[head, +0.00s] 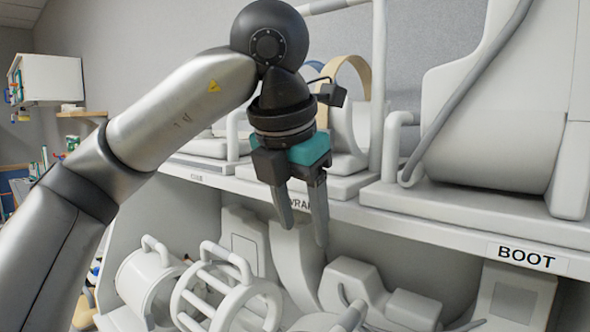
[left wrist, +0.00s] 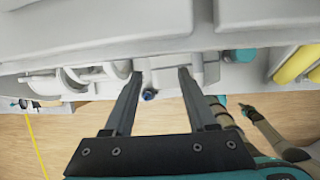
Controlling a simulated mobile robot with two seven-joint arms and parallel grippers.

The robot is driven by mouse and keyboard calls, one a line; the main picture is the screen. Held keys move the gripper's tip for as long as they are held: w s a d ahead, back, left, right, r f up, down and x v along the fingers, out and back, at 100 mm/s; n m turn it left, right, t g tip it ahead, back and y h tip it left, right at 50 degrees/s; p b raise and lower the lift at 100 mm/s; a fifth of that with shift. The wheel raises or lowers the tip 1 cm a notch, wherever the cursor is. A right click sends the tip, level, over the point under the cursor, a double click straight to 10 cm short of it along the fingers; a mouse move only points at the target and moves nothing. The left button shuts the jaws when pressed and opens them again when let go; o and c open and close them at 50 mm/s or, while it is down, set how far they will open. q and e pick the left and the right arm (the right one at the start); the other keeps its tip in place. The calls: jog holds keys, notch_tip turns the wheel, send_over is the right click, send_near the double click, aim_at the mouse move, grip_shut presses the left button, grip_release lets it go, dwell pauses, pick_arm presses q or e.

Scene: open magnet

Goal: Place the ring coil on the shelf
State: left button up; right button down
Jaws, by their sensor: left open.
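My left gripper (head: 305,232) is open and empty, its fingers pointing down in front of the shelf's front edge. The shelf (head: 450,215) is a long white board with labels, one reading "BOOT". A tan ring (head: 352,66) stands upright on it, partly hidden behind my gripper. On the lower level, a white barred round coil (head: 215,292) lies at the left, apart from my fingers. I cannot tell for certain which of these is the ring coil. In the left wrist view my open fingers (left wrist: 158,78) have no coil between them.
A large white boot-shaped coil (head: 500,140) fills the upper right of the shelf. A white drum-like piece (head: 145,280) and other white coils (head: 375,300) crowd the lower level.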

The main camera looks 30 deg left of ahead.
pick_arm(q)
jog(key=p+v, duration=0.2)
jog(key=v, duration=0.4)
jog(key=shift+s+r, duration=0.2)
jog(key=shift+r, duration=0.2)
jog(key=shift+f, duration=0.1)
